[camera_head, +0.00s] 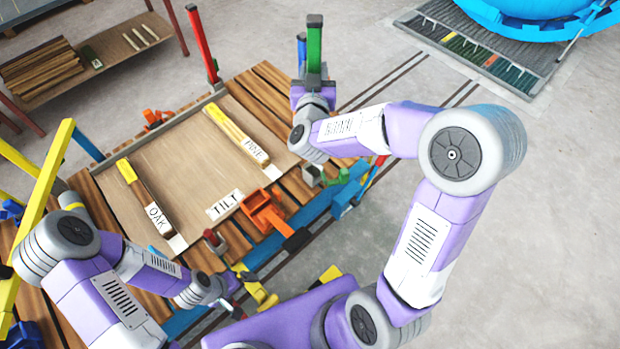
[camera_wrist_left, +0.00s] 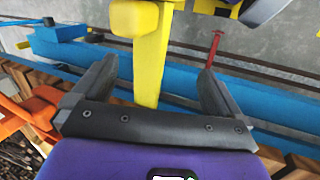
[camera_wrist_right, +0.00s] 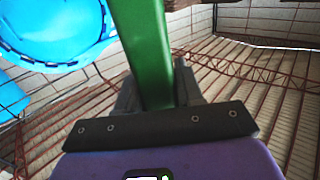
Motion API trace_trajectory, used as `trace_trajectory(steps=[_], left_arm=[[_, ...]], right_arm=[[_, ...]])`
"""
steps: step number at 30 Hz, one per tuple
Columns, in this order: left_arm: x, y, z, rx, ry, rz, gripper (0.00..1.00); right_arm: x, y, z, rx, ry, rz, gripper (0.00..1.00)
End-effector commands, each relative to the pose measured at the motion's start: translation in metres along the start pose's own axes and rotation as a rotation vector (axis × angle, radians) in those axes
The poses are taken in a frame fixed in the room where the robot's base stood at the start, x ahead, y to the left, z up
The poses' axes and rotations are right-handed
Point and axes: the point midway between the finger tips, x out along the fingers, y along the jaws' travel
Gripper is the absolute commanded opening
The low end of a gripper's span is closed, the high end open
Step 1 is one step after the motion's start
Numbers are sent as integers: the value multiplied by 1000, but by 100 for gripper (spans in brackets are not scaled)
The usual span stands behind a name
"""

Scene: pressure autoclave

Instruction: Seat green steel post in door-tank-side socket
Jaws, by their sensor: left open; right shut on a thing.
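The green steel post (camera_head: 314,47) stands upright in the head view, held by my right gripper (camera_head: 314,80) beyond the board's far right corner. In the right wrist view the green post (camera_wrist_right: 147,50) rises between the closed fingers of my right gripper (camera_wrist_right: 155,92). My left gripper (camera_head: 237,292) is low in the head view, beside a yellow fixture (camera_head: 259,288). In the left wrist view my left gripper is open, with a yellow bar (camera_wrist_left: 150,55) between its spread fingers. I cannot tell which fitting is the door-tank-side socket.
A red post (camera_head: 202,45) stands upright at the board's far edge. A blue post (camera_head: 301,48) shows beside the green one. The blue tank (camera_head: 540,12) is at upper right.

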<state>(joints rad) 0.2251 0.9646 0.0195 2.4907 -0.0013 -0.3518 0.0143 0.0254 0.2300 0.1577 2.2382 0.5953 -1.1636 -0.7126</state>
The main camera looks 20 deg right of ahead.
Motion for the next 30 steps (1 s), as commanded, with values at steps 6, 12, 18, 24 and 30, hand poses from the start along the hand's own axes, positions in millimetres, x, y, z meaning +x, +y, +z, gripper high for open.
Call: trace_trajectory(steps=[6, 12, 18, 24, 30], left_arm=[[12, -4, -1, 0, 0, 0, 100], [20, -7, -1, 0, 0, 0, 100], [23, -8, -1, 1, 0, 0, 100], [30, -11, -2, 1, 0, 0, 100], [30, -11, -2, 0, 0, 0, 100]], right_arm=[[0, 0, 31, -2, -1, 0, 0], [0, 0, 61, 0, 2, 1, 0], [0, 0, 75, 0, 2, 0, 0], [0, 0, 102, 1, 2, -1, 0], [0, 0, 102, 3, 6, 0, 0]])
